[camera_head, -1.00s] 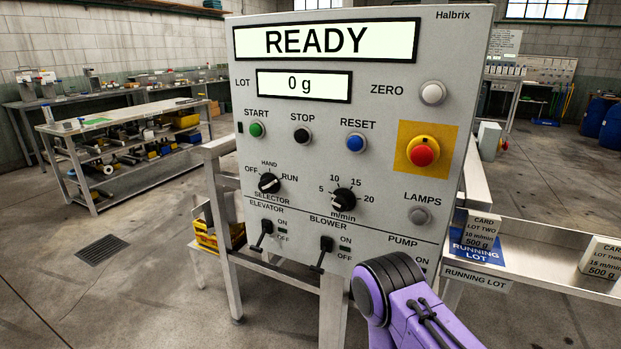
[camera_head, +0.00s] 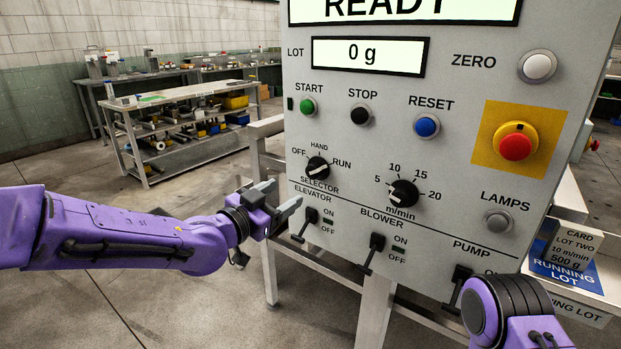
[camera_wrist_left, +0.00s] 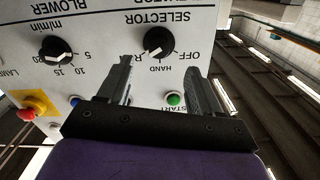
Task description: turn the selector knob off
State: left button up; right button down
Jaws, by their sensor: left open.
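The selector knob (camera_head: 317,168) is a black round knob with a white pointer line on the grey panel, under the labels OFF, HAND and RUN. Its line appears to point toward RUN. My left gripper (camera_head: 283,196) is open and empty, to the lower left of the knob and apart from it. In the left wrist view the panel appears upside down, and the selector knob (camera_wrist_left: 158,42) shows beyond the gap between the two fingers of the left gripper (camera_wrist_left: 158,70). A purple part of my right arm shows at lower right; its gripper is out of view.
The m/min knob (camera_head: 403,194) is right of the selector. Elevator (camera_head: 305,224), blower (camera_head: 374,252) and pump (camera_head: 458,287) levers stick out below. Start (camera_head: 307,106), stop (camera_head: 360,115) and reset (camera_head: 426,125) buttons sit above, with a red emergency button (camera_head: 516,143) at right.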

aim_at(311, 172)
pick_arm(q)
jog(key=x, duration=0.3)
jog(key=r+p+x, duration=0.1)
jog(key=x, duration=0.3)
jog(key=p+x, duration=0.1)
jog(key=x, duration=0.2)
jog(key=shift+w+d+r, duration=0.2)
jog(key=shift+w+d, duration=0.05)
jog(key=shift+d, duration=0.1)
jog(key=c, duration=1)
